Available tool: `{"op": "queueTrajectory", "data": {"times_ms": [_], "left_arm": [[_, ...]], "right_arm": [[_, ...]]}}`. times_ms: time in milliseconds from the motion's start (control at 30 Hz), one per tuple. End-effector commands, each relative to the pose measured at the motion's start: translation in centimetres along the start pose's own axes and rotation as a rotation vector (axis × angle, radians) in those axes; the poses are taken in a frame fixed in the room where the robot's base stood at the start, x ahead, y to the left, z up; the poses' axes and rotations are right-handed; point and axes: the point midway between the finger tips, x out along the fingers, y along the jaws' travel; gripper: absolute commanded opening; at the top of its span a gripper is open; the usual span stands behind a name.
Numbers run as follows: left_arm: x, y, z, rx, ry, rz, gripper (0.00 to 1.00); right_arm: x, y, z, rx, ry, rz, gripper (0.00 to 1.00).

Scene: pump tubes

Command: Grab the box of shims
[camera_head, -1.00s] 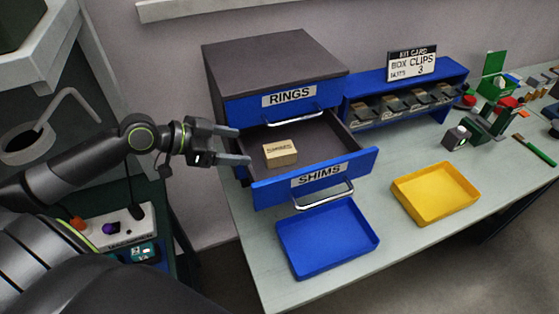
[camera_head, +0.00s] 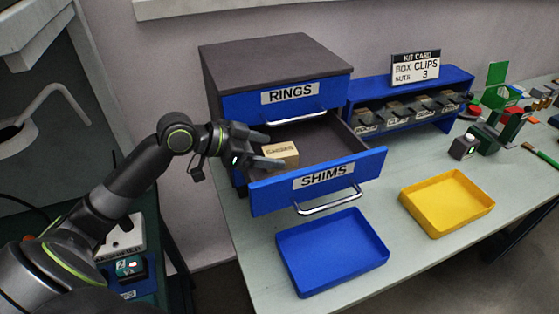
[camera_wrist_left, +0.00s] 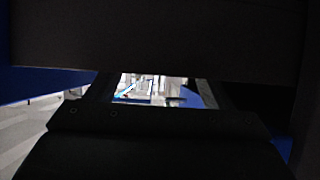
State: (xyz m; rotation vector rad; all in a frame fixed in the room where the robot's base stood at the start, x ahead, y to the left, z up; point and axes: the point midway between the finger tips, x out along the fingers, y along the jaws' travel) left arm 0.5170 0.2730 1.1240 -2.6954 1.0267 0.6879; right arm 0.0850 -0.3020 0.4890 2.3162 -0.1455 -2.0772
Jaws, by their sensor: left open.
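A small tan cardboard box (camera_head: 286,153) with a printed label lies inside the open lower drawer labelled SHIMS (camera_head: 268,197), near its left side. My left gripper (camera_head: 275,150) reaches in from the left over the drawer's left side. It is open, with its two fingertips at the left part of the box; the lower finger overlaps the box in the picture. I cannot tell whether they touch it. The left wrist view is mostly dark, and the box cannot be made out there. My right gripper is not in view.
The upper drawer, labelled RINGS (camera_head: 240,103), is shut. A blue tray (camera_head: 333,255) lies in front of the drawers and a yellow tray (camera_head: 447,204) to the right. A blue bin rack (camera_head: 441,77) with a kit card (camera_head: 416,67) stands behind. Several small parts clutter the far right.

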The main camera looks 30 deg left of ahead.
Motion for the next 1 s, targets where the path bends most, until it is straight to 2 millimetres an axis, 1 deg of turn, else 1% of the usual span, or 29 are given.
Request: {"op": "queueTrajectory", "data": {"times_ms": [33, 100, 300, 433, 667, 767, 1000], "left_arm": [[0.9, -0.1, 0.4, 0.0, 0.005, 0.001, 0.75], [1.7, -0.3, 0.5, 0.0, 0.006, 0.0, 0.75], [3.7, -0.5, 0.4, 0.001, 0.005, 0.001, 0.75], [4.3, -0.5, 0.3, 0.0, 0.002, -0.001, 0.75], [4.3, -0.5, 0.2, 0.0, 0.0, -0.001, 0.75], [4.3, -0.5, 0.2, 0.0, 0.0, -0.001, 0.64], [4.2, -0.5, 0.2, 0.0, 0.0, -0.001, 0.33]], "right_arm": [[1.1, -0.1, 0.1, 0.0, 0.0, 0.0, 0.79], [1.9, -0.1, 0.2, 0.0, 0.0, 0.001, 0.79], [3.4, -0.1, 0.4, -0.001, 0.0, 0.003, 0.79], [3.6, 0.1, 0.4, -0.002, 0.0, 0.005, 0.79], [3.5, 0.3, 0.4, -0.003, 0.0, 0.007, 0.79], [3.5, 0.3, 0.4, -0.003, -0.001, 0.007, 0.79], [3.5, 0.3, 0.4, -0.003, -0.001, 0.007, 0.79]]}}
